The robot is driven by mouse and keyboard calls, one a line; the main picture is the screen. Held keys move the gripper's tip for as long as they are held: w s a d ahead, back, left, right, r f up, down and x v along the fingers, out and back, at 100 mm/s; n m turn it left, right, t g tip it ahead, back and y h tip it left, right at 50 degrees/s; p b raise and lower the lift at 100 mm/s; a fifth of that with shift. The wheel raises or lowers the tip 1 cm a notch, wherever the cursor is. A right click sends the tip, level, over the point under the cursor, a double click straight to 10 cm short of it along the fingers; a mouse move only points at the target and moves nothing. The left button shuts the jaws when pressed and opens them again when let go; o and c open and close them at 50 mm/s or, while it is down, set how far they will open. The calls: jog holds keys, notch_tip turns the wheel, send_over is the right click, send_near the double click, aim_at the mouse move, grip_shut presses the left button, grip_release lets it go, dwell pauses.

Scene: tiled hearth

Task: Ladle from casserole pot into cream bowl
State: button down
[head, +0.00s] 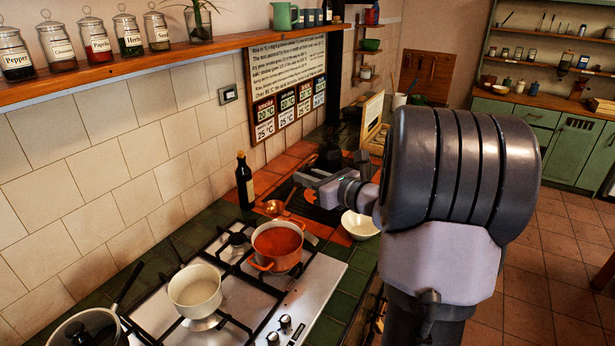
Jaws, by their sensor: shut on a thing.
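The orange casserole pot (265,267) stands on the hob with a red-orange filling inside. The ladle (274,208) has a copper-coloured scoop, which shows just behind the pot's far rim in the picture. Its handle runs up to my gripper (297,184), which is shut on it. I cannot tell what is in the scoop. The cream bowl (362,228) is on the counter right of the hob, partly hidden by my arm. My gripper is up and left of the bowl in the picture.
A dark bottle (244,182) stands by the wall, close to the ladle. A cream saucepan (195,288) and a dark pot (85,332) are on the left of the steel hob (240,320). A shelf (120,68) with jars runs above.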

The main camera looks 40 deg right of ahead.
aim_at(300, 185)
notch_tip(300, 185, down, 15)
jog(key=b, duration=1.3)
dwell(1.0)
notch_tip(300, 185, up, 12)
jog(key=p, duration=0.9)
jog(key=shift+f+p, duration=0.15)
jog(key=shift+p, duration=0.2)
jog(key=shift+f, duration=0.15)
dwell(0.5)
